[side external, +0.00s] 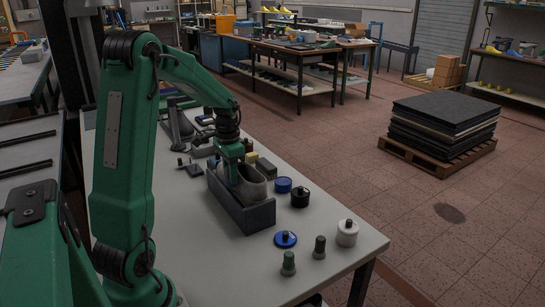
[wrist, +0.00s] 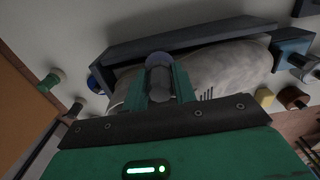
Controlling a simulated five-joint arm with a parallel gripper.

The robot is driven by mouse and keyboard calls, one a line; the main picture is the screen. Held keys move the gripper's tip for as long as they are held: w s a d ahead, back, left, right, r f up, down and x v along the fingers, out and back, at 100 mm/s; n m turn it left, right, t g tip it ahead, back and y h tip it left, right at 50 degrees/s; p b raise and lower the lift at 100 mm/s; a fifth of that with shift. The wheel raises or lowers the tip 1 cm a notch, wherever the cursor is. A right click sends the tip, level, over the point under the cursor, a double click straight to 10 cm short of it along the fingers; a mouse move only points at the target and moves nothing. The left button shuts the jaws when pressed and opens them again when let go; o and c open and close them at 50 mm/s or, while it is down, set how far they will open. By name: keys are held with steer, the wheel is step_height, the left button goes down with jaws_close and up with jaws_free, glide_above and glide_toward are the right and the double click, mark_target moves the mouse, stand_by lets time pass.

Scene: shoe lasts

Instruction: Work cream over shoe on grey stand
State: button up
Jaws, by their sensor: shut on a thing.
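A pale grey shoe (side external: 254,184) sits in a dark grey, trough-like stand (side external: 247,218) on the table. In the wrist view the shoe (wrist: 225,70) lies along the stand's long dark wall (wrist: 190,37). My gripper (side external: 234,178) points down over the shoe from above. In the wrist view my gripper (wrist: 160,80) is shut on a grey cylindrical handle (wrist: 159,65) with a rounded, darker end. The handle's lower part is hidden, and I cannot tell whether it touches the shoe.
A blue tin (side external: 283,185), a black jar (side external: 299,198), a blue lid-like piece with a knob (side external: 285,239), a white jar (side external: 347,233) and two knobbed green pieces (side external: 289,263) stand right and front of the stand. Small blocks (side external: 265,168) sit behind it.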

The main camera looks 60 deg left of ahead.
steer(key=shift+d, duration=0.15)
steer(key=shift+d, duration=0.75)
steer(key=shift+d, duration=0.8)
steer(key=shift+w+d, duration=0.1)
steer(key=shift+d, duration=0.7)
steer(key=shift+d, duration=0.1)
steer(key=shift+d, duration=0.7)
